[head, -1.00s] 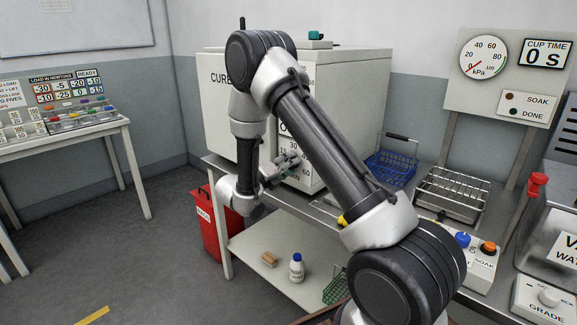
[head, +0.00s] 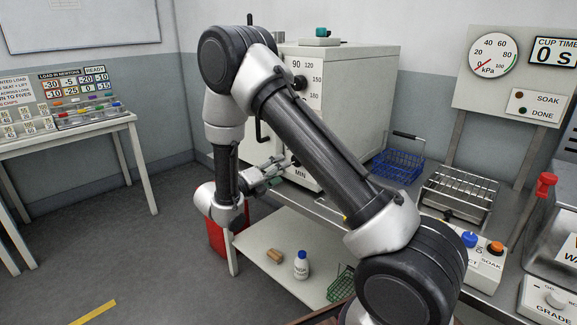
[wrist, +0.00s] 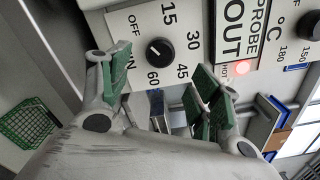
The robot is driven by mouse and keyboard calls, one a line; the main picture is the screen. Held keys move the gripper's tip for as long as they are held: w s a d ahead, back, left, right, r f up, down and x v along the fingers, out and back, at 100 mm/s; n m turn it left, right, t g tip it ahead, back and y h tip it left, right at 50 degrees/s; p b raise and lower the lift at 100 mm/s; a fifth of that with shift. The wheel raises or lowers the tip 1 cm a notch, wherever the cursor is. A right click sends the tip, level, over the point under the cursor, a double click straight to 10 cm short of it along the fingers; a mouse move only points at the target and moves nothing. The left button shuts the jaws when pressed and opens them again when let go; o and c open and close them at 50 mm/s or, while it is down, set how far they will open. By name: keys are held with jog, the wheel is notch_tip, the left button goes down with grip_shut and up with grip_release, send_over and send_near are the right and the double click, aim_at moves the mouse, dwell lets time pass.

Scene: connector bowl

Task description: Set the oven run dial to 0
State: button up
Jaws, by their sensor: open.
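The run dial (wrist: 160,50) is a black knob on a white plate in the wrist view, ringed by OFF, 15, 30, 45 and 60. A short white mark shows on its left upper side; its exact setting is hard to read. My gripper (wrist: 161,78) is open, its green-padded fingers on either side of the dial in this view, with no visible contact. In the head view my gripper (head: 275,173) is beside the front of the oven (head: 352,100), near the MIN label.
A second black knob (wrist: 311,27) and a PROBE OUT plate (wrist: 236,25) with a red lamp (wrist: 241,67) are right of the dial. A blue wire basket (head: 397,163) and a wire rack (head: 458,193) stand on the bench. A white bottle (head: 301,265) is on the lower shelf.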

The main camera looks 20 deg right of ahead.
jog(key=shift+v, duration=1.85)
